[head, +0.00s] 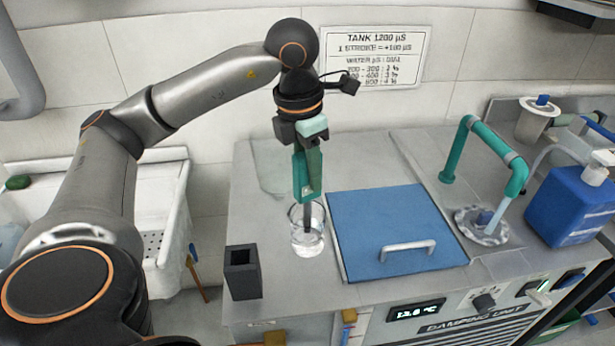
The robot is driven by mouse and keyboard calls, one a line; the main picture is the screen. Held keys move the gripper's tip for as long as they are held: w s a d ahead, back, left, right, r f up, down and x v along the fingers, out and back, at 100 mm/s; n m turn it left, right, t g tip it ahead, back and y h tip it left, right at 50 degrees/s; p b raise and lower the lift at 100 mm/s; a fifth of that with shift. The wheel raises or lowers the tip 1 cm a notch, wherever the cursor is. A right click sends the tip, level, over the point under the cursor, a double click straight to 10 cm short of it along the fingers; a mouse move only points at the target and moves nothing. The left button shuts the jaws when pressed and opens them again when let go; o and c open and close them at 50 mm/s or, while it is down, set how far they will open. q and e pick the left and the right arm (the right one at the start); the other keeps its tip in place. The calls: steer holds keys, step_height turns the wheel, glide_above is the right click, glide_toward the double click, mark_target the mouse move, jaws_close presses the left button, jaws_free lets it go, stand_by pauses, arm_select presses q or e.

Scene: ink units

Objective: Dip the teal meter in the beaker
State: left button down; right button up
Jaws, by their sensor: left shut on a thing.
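My left gripper (300,138) points down above the beaker and is shut on the teal meter (311,172). The meter hangs roughly upright. Its dark lower end reaches inside the rim of the clear glass beaker (306,241), which stands on the grey counter with clear liquid in it. I cannot tell whether the tip is below the liquid surface. The gripper and meter partly hide each other. My right gripper is not in view.
A blue lid (385,222) with a handle lies right of the beaker. A dark, open-topped holder (243,272) stands front left of it. A teal pipe (487,140) and a blue bottle (570,205) are on the right. A white sink (165,200) is at left.

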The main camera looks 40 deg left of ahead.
arm_select(q)
step_height(320, 180, up, 4)
steer(key=p, duration=0.2)
steer(key=shift+p, duration=0.35)
step_height(320, 180, up, 6)
steer(key=p, duration=0.5)
steer(key=shift+r, duration=0.25)
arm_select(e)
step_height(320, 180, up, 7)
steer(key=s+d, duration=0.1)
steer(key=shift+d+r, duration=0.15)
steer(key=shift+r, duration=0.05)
arm_select(q)
steer(key=shift+f, duration=0.1)
